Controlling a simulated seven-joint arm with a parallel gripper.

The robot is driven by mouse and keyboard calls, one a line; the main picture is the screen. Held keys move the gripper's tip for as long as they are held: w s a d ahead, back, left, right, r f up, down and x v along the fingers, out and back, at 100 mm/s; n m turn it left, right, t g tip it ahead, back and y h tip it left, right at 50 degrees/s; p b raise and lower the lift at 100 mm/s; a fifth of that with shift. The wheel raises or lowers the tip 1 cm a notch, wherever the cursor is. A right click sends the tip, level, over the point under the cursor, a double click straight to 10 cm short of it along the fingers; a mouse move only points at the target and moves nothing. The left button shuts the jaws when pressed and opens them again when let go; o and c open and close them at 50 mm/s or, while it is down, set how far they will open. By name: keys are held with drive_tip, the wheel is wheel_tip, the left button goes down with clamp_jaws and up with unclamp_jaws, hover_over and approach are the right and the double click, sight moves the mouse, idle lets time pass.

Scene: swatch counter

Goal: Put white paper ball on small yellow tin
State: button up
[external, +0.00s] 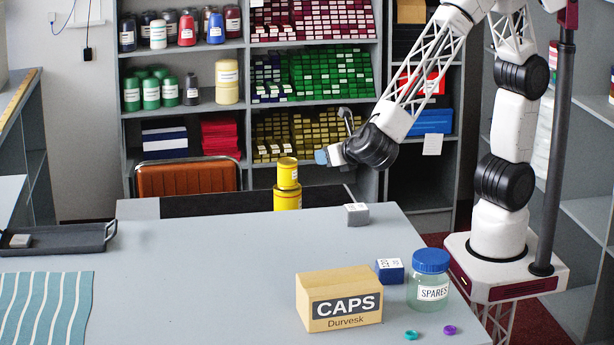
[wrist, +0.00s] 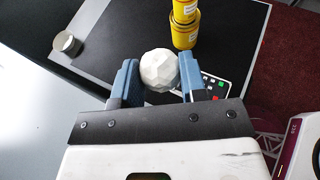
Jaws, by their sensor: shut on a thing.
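The white paper ball (wrist: 158,70) sits between the two blue fingers of my gripper (wrist: 158,78) in the wrist view, and the gripper is shut on it. In the external view my gripper (external: 325,157) is raised above the table, just right of the yellow tins; the ball cannot be made out there. The small yellow tin (external: 287,173) stands upright on a larger yellow tin (external: 287,199). In the wrist view the small tin (wrist: 185,11) is at the top edge, beyond the ball and apart from it, with the larger tin (wrist: 185,35) under it.
The tins stand at a black surface (external: 235,203) along the table's far edge. A grey labelled block (external: 357,214) is to their right. A CAPS box (external: 339,299), a blue box (external: 390,271) and a SPARES jar (external: 428,281) stand nearer. The middle of the table is clear.

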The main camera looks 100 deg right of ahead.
drive_tip(key=s+d+m+g, duration=0.1)
drive_tip(key=s+d, duration=0.1)
drive_tip(key=d, duration=0.3)
drive_tip(key=s+d+f+m+g, duration=0.1)
drive_tip(key=s+d, duration=0.2)
drive_tip(key=d, duration=0.3)
drive_tip(key=s+d+g+h, duration=0.1)
drive_tip(key=s+d, duration=0.2)
drive_tip(key=d, duration=0.3)
drive_tip(key=shift+s+d+f+m, duration=0.1)
drive_tip(key=shift+d+f+m, duration=0.15)
drive_tip(key=shift+m, duration=0.15)
drive_tip(key=shift+s+d, duration=0.35)
drive_tip(key=shift+d, duration=0.1)
drive_tip(key=shift+w, duration=0.15)
hover_over(289, 162)
drive_tip(key=shift+f, duration=0.8)
drive_tip(key=shift+f, duration=1.75)
drive_tip(key=shift+f, duration=0.1)
drive_tip(key=o, duration=0.9)
